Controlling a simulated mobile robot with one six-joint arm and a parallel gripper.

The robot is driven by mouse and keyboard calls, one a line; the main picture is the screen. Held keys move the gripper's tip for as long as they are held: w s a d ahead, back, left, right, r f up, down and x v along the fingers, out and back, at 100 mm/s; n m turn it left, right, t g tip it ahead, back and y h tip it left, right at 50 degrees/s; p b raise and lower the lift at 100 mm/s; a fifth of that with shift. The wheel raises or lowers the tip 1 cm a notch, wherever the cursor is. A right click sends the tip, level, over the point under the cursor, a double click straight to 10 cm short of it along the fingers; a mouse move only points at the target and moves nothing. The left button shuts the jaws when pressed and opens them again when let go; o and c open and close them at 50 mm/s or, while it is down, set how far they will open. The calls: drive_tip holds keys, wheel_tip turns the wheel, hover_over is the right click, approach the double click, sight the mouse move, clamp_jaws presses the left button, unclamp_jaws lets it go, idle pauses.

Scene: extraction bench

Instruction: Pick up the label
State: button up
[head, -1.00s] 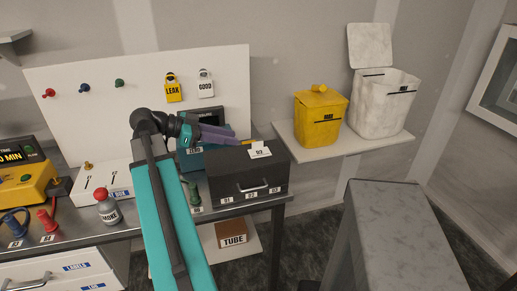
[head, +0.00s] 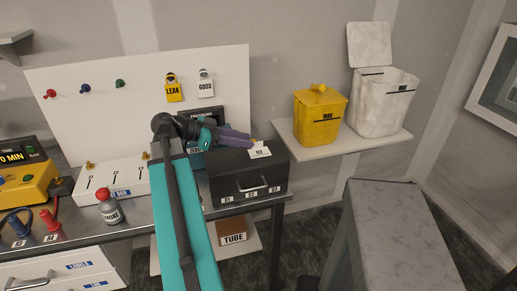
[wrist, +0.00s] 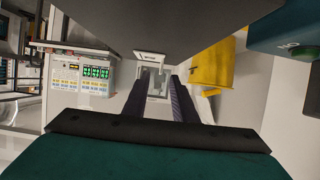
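A white label with black lettering, which seems to read D2 (head: 259,151), is on the top of the black drawer box (head: 232,182), near its back edge. My gripper (head: 249,140) reaches in from the left. Its purple fingers point right, with their tips just above and left of the label in the head picture; I cannot tell whether they touch it. A small yellow patch shows by the tips. In the wrist view my gripper (wrist: 158,77) has its two dark fingers apart, with nothing seen held between them.
A yellow bin (head: 318,122) and an open white bin (head: 378,112) stand on a shelf to the right. LEAK (head: 173,92) and GOOD (head: 206,88) tags hang on the white board behind. A red-capped bottle (head: 109,208) stands left of my arm.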

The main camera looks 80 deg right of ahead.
sight(259, 149)
drive_tip(key=shift+p+x, duration=0.55)
drive_tip(key=shift+x, duration=1.25)
clamp_jaws()
